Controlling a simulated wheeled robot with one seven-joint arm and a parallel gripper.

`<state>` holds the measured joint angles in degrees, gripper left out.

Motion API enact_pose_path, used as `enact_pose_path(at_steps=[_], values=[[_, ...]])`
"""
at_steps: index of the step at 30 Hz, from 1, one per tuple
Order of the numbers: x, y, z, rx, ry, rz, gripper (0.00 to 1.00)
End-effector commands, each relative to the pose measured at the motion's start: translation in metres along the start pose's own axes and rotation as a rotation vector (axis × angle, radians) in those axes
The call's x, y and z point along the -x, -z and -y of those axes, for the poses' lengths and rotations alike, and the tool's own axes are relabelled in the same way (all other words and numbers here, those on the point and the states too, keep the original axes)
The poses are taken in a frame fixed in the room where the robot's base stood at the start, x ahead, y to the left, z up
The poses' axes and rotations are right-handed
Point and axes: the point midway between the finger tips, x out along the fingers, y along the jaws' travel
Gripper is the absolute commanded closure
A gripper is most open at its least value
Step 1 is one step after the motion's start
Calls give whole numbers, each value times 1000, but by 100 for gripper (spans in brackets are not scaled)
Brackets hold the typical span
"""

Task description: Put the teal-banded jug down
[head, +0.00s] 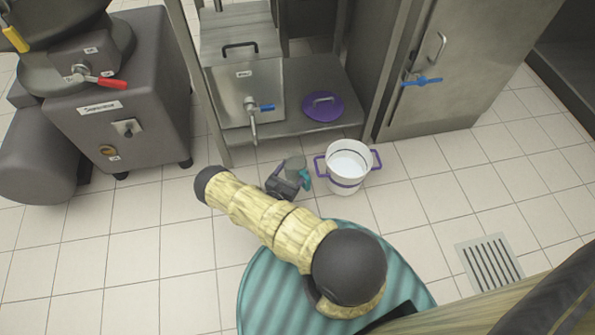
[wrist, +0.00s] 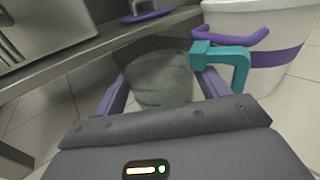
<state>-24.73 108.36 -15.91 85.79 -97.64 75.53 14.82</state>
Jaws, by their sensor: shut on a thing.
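The teal-banded jug (head: 295,165) is a small grey, see-through vessel with a teal handle. It also shows in the wrist view (wrist: 160,82), between the two purple fingers of my gripper (wrist: 160,95), with its teal handle at the right. My gripper (head: 291,178) is shut on the jug and holds it just left of the white bucket. I cannot tell whether the jug's base touches the floor, as my gripper hides its lower part.
A white bucket (head: 347,184) with purple handles and a purple band stands on the tiled floor, close to the jug's right. A purple lid (head: 322,106) lies on the low steel shelf (head: 300,122) behind. A steel tank (head: 245,92) with a blue-handled tap is at the back. Floor is clear at right.

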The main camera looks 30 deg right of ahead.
Motion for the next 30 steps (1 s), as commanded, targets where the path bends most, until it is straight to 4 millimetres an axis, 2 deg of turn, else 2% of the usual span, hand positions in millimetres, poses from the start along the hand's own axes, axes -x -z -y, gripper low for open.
enact_pose_path(at_steps=[2, 13, 17, 21, 24, 30], values=[[0, 9, -1, -2, 0, 2, 64], [-3, 9, -1, -1, 0, 2, 64], [-19, 12, 0, -2, 4, 2, 64], [-44, 12, 0, -3, 5, 2, 64], [-41, 21, 0, 0, 2, 0, 64], [-41, 19, -1, 0, 1, 2, 64]])
